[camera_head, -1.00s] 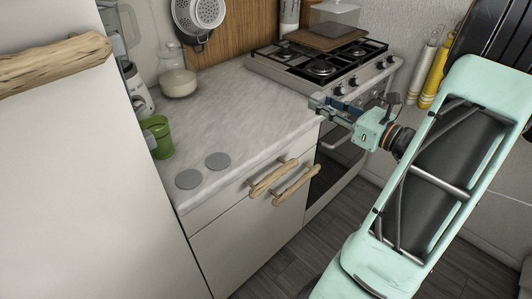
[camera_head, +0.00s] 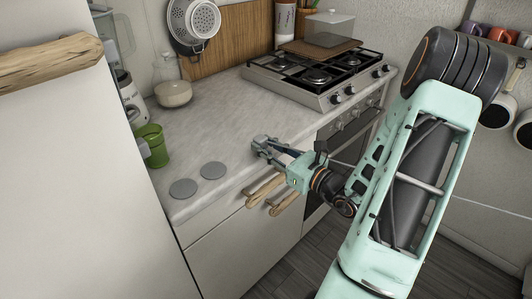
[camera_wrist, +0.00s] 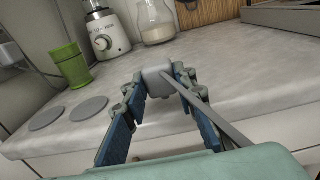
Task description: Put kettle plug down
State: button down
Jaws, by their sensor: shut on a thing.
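My gripper (camera_head: 262,146) is over the front edge of the pale countertop (camera_head: 225,118), right of two grey discs. In the wrist view its blue-padded fingers (camera_wrist: 160,88) are shut on the kettle plug (camera_wrist: 158,76), a small light-grey block at the fingertips. A thin grey strip, perhaps its cord, runs from the fingertips toward the lower right. In the head view the plug is too small and covered to make out clearly. I cannot tell whether it touches the counter.
Two flat grey discs (camera_head: 183,188) and a green cup (camera_head: 153,146) are on the counter's left part. A blender (camera_wrist: 104,34) and a glass jar (camera_head: 173,92) stand behind. A gas stove (camera_head: 316,76) is at the back right. The counter's middle is clear.

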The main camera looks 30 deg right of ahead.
jog(key=shift+d+f, duration=0.1)
jog(key=shift+f, duration=0.8)
jog(key=shift+f, duration=0.1)
jog(key=shift+f, duration=0.15)
jog(key=c, duration=1.6)
grip_release()
